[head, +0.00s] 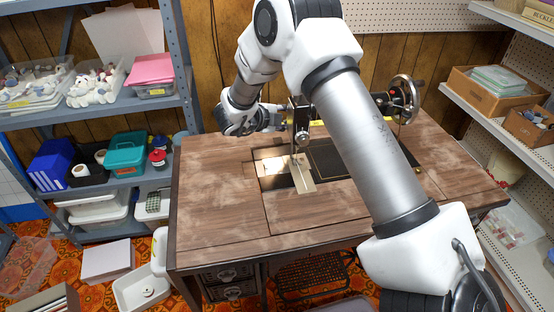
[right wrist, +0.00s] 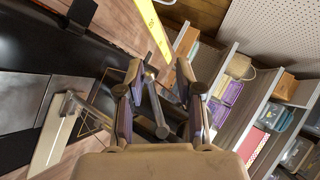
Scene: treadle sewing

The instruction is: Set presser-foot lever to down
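The black treadle sewing machine is set in a wooden table (head: 215,190), its head end partly hidden behind my right arm. My right gripper (head: 284,117) reaches in from the left side of the machine head, beside the needle area. In the right wrist view the two fingers (right wrist: 158,72) stand apart. A dark metal rod with a rounded end (right wrist: 161,131), seemingly the presser-foot lever, shows in the gap between them; I cannot tell whether either finger touches it. A pale fabric strip (head: 303,178) lies under the needle area. My left gripper is not in view.
The machine's handwheel (head: 405,98) stands at the right end. A yellow strip (right wrist: 149,24) runs along the machine. A shelf with boxes (head: 125,105) stands at the left, and a shelf with cartons (head: 497,88) at the right. The table's left part is clear.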

